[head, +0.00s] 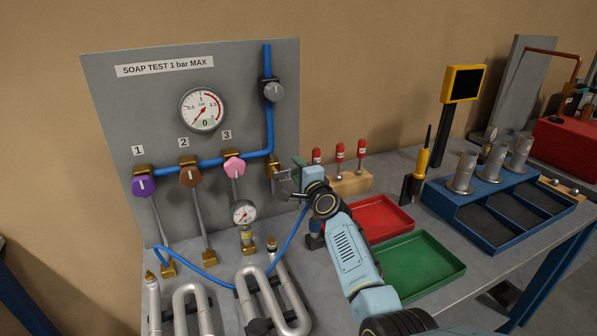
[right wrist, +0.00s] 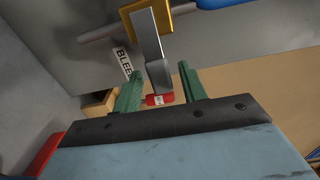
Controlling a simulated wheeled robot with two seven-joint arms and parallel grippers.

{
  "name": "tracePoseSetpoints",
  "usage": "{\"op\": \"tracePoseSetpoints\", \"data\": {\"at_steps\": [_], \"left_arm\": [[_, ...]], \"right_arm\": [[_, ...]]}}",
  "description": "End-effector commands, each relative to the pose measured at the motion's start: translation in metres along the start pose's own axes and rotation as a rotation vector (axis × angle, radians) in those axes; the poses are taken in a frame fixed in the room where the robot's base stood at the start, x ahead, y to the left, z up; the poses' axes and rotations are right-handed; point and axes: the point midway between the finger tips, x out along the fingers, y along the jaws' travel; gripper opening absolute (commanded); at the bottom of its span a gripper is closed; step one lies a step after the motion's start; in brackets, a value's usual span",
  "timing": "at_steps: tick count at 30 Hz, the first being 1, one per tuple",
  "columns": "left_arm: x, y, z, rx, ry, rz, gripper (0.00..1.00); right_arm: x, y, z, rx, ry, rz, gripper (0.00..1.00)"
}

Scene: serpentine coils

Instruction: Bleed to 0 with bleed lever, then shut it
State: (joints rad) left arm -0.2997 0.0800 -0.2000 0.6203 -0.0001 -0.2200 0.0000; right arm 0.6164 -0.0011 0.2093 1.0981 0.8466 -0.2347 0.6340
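The bleed lever is a flat grey handle (right wrist: 150,45) on a brass valve (right wrist: 150,14), beside a partly hidden BLEED label (right wrist: 123,63). In the head view the brass valve (head: 273,167) sits at the panel's right edge, its handle partly hidden by my gripper. My right gripper (head: 290,176) is at the lever. In the right wrist view its green fingers (right wrist: 158,82) are open, with the lever's end between them and gaps on both sides. The large gauge (head: 204,109) shows a 0 in its window. My left gripper is out of view.
The grey panel (head: 110,90) carries purple (head: 144,185), brown (head: 190,174) and pink (head: 234,166) knobs. A small gauge (head: 243,213) and metal coils (head: 190,302) stand below. Red-topped items (head: 339,152), a red tray (head: 382,219) and a green tray (head: 417,265) are right.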

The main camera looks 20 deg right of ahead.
Motion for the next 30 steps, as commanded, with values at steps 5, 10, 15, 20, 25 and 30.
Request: {"op": "tracePoseSetpoints", "data": {"at_steps": [5, 10, 15, 20, 25, 30], "left_arm": [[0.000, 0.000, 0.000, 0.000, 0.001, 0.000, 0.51], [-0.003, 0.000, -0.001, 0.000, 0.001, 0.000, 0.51], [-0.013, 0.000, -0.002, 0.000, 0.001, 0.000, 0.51], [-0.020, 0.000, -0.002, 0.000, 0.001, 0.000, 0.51], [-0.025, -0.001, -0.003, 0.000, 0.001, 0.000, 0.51], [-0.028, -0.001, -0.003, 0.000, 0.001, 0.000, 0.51]], "right_arm": [[0.000, -0.001, -0.001, -0.003, 0.001, -0.002, 0.42], [-0.005, -0.002, -0.001, -0.003, 0.001, -0.003, 0.42], [-0.025, -0.002, 0.000, -0.004, 0.001, -0.001, 0.42], [-0.052, -0.002, 0.000, -0.002, 0.002, -0.001, 0.42], [-0.083, -0.001, -0.001, -0.002, 0.002, 0.000, 0.42], [-0.110, -0.001, -0.001, -0.003, 0.002, 0.000, 0.42]]}}
